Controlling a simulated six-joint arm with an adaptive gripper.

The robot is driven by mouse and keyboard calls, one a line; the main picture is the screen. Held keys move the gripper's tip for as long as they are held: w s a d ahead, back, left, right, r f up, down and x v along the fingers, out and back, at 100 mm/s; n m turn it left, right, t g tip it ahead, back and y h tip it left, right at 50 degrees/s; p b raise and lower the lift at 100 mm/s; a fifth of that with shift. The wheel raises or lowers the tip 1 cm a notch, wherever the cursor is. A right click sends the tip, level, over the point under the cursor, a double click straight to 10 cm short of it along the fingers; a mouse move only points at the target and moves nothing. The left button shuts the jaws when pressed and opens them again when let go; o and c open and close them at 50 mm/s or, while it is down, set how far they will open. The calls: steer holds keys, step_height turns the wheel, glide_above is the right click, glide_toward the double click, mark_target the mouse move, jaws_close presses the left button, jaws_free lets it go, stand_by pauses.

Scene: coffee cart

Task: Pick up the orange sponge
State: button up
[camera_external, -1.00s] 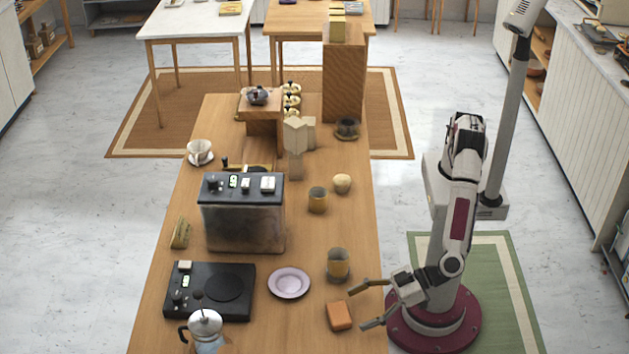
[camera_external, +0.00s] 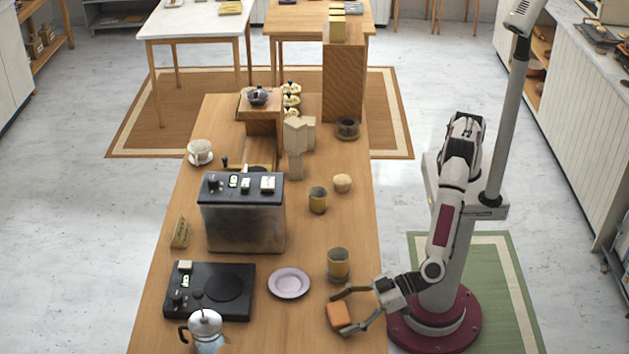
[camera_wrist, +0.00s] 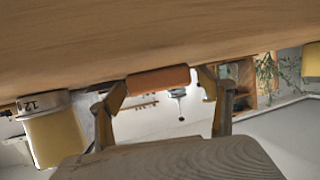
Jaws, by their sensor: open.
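The orange sponge (camera_external: 339,315) lies on the wooden table near its right front edge in the external view. My gripper (camera_external: 338,311) is open, with one finger on the far side of the sponge and the other on the near side. In the wrist view the sponge (camera_wrist: 158,80) shows between the two spread fingertips of my gripper (camera_wrist: 160,85). I cannot tell whether either finger touches it.
A yellow-brown cup (camera_external: 338,265) stands just behind the sponge and the far finger. A lilac plate (camera_external: 289,283) lies to the left. The table between plate and sponge is clear.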

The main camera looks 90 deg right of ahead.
mark_target(343, 312)
steer(key=c, duration=0.9)
steer(key=shift+r, duration=5)
